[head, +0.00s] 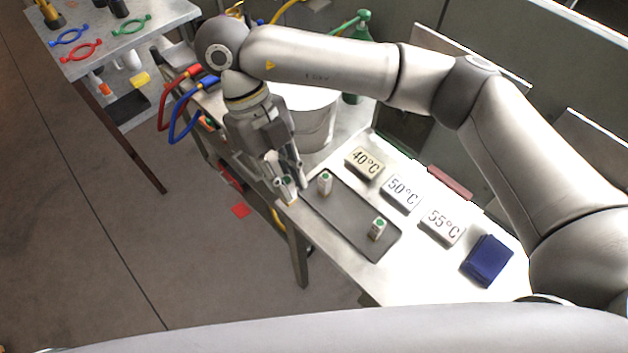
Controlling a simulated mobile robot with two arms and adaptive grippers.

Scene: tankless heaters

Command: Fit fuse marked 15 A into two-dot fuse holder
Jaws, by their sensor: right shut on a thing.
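My right gripper (293,186) points down at the left end of a dark grey mat (348,215) on the light table. Two similar fuses stand upright on the mat: one just right of the gripper (325,184) and one near the right end (378,229). The ratings on the fuses are too small to read. I cannot make out the two-dot fuse holder. My left gripper is not in view.
Blocks marked 40°C (364,162), 50°C (401,193) and 55°C (442,227) line up behind the mat, with a blue block (487,261) to their right. Another table (105,38) holds coloured rings at upper left.

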